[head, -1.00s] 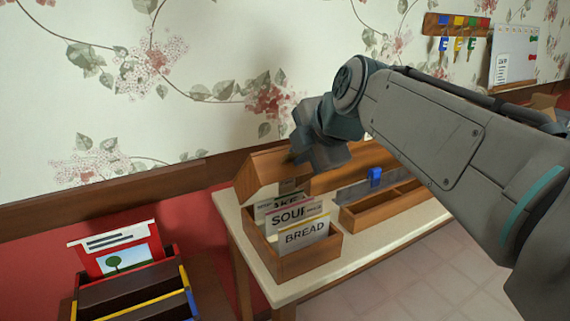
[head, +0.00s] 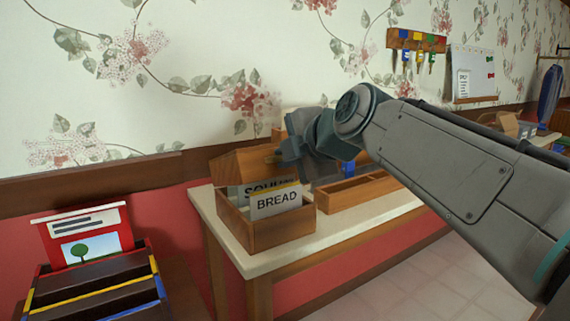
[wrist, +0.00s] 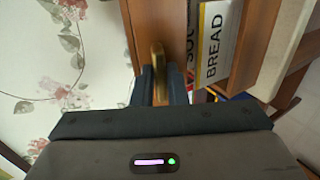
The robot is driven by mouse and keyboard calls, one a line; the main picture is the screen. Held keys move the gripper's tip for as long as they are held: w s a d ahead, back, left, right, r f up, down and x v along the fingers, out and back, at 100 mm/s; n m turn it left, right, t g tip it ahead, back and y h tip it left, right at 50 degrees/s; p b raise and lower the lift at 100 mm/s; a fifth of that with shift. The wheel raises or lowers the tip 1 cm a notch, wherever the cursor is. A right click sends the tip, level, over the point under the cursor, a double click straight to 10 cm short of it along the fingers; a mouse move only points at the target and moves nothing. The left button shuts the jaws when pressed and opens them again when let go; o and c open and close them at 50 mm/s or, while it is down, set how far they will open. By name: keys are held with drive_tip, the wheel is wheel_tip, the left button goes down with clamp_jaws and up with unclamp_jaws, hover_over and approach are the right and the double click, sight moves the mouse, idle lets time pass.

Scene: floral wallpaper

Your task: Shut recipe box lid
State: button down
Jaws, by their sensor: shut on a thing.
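The wooden recipe box (head: 262,236) stands on the pale table with its lid (head: 236,164) tilted partly open over the back cards. Upright cards stick up at the front, the BREAD card (head: 276,202) foremost and a SOUP card behind it. My gripper (head: 284,156) is at the lid's right side. In the wrist view, my gripper (wrist: 161,78) is shut on a brass handle (wrist: 158,56) on the wooden lid (wrist: 160,20). The BREAD card (wrist: 216,45) shows to the right of the handle. My wrist hides part of the lid's right end in the head view.
A wooden divided tray (head: 352,193) lies right of the box on the table (head: 300,248). A dark rack (head: 95,285) with a red picture book (head: 82,238) stands at lower left.

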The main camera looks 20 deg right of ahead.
drive_tip(key=shift+s+f+b, duration=0.25)
drive_tip(key=shift+f+b, duration=0.15)
drive_tip(key=shift+f, duration=0.15)
drive_tip(key=c, duration=1.5)
unclamp_jaws()
drive_tip(key=shift+d, duration=0.1)
